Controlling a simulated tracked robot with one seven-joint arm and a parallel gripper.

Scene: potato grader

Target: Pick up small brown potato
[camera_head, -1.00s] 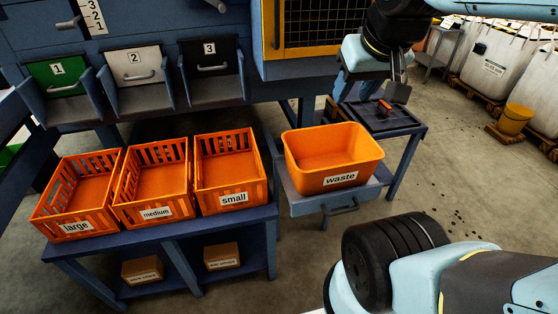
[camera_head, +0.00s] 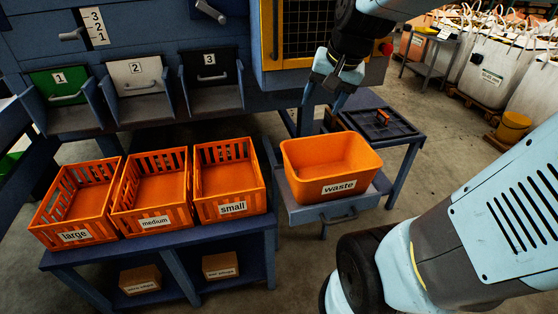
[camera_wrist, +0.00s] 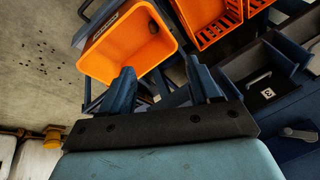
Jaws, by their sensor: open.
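A small brown potato (camera_wrist: 153,27) lies inside the orange waste bin (camera_wrist: 138,58), near the wall on the right of the wrist view. In the head view the waste bin (camera_head: 338,186) stands on a blue-grey stand, and I cannot make out the potato in it. My gripper (camera_head: 322,98) is above and behind the bin in the head view, its fingers pointing down. In the wrist view my gripper (camera_wrist: 158,68) is open, the fingers spread wide with nothing held. The bin lies beyond the fingertips, apart from them.
Orange crates marked large (camera_head: 75,235), medium (camera_head: 154,222) and small (camera_head: 232,208) stand on a blue bench left of the bin. Numbered chutes line the machine behind. A dark side table (camera_head: 400,140) carries a small orange-and-black object. A yellow bucket (camera_head: 513,127) is far right.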

